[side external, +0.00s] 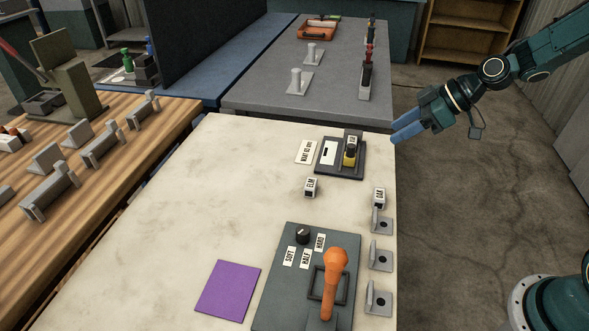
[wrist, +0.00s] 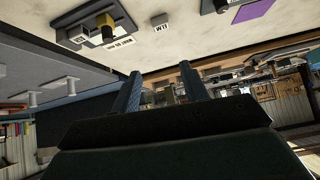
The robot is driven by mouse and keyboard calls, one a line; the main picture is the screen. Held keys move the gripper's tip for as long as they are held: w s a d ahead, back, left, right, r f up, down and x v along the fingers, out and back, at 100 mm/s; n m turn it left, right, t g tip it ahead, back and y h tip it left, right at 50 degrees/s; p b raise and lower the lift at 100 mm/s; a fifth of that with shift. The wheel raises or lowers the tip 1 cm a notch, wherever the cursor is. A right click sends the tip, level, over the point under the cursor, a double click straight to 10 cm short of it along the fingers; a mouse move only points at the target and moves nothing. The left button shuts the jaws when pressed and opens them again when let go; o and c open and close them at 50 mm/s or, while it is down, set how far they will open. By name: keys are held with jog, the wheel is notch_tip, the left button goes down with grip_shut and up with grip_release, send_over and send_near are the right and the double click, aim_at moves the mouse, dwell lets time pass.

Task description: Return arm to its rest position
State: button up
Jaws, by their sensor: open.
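My gripper (side external: 395,131) is above the right edge of the pale worktable (side external: 190,200) in the side view, to the right of the dark tray. It is out to the side on the extended arm, with blue fingers pointing left and slightly down. In the wrist view my two gripper fingers (wrist: 158,76) stand apart with nothing between them.
White blocks marked ELM (side external: 311,187) and OAK (side external: 379,198) stand on the table. Several grey brackets (side external: 380,258) line its right edge. A panel with an orange lever (side external: 336,275) and a purple square (side external: 227,290) are nearer. A grey bench (side external: 250,95) stands behind. The floor at right is clear.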

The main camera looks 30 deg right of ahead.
jog(key=s+a+r+m+h, duration=0.1)
jog(key=s+r+m+h, duration=0.2)
jog(key=s, duration=0.9)
jog(key=s+a+r+m+h, duration=0.1)
jog(key=s+r+m+h, duration=0.2)
jog(key=s, duration=1)
notch_tip(320, 180, up, 5)
jog(key=shift+a+m+g, duration=0.15)
jog(key=shift+m+g, duration=0.25)
jog(key=shift+m, duration=0.6)
